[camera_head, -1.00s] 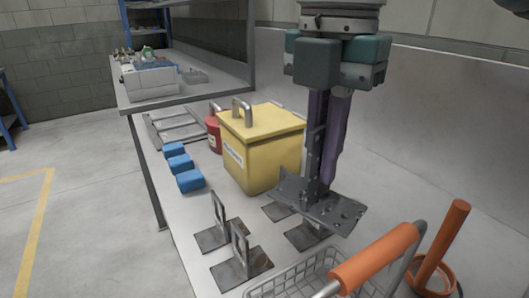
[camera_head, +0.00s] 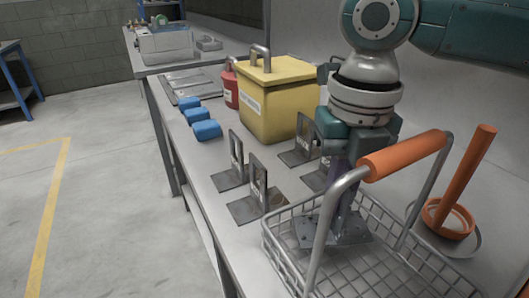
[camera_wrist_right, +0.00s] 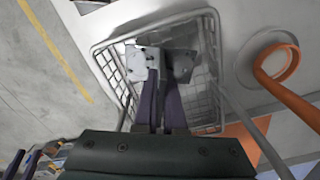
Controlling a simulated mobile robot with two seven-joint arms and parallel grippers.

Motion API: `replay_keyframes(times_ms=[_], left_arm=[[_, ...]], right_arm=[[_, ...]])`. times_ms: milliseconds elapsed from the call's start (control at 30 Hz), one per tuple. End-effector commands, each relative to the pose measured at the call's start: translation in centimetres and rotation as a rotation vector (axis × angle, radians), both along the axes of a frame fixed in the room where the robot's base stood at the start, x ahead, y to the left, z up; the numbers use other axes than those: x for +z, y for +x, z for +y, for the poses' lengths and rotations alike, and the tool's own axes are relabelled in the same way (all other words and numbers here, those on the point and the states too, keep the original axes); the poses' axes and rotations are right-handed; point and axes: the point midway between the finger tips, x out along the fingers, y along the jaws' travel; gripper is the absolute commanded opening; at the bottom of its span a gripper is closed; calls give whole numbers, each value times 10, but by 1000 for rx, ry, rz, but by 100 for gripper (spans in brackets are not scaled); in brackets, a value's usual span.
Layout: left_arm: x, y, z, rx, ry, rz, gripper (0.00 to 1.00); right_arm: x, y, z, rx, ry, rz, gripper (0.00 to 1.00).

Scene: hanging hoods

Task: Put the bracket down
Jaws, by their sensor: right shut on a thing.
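My right gripper (camera_head: 342,200) reaches down into the wire basket (camera_head: 272,240) and is shut on a grey metal bracket (camera_head: 318,232). The bracket's flat plate faces down inside the basket, low near its mesh floor; I cannot tell whether it touches the floor. In the right wrist view, the purple fingers (camera_wrist_right: 161,100) hold the bracket (camera_wrist_right: 138,64) within the basket rim (camera_wrist_right: 203,14).
The basket's orange handle (camera_head: 405,154) arches beside my right arm. An orange holder with a rod (camera_head: 470,170) stands at right. Several other brackets (camera_head: 262,200), a yellow box (camera_head: 280,100), a red canister (camera_head: 230,88) and blue blocks (camera_head: 206,130) stand on the table.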

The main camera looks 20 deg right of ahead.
Motion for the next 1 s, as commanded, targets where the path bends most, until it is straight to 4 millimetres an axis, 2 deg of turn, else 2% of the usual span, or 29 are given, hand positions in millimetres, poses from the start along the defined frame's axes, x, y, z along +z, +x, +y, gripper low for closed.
replay_keyframes(times_ms=[233,600,633,867,1000], left_arm=[[-6,0,-1,2,-4,0,50],[-7,1,0,1,-2,-2,50],[-6,1,0,0,0,-2,50],[-6,1,2,-4,6,-2,50],[-6,1,2,-5,8,-2,50]], right_arm=[[-33,-1,0,-1,0,2,0],[-37,0,0,0,0,0,0],[-37,0,0,0,0,1,10],[-37,0,0,0,0,1,36],[-37,0,0,0,-1,1,37]])
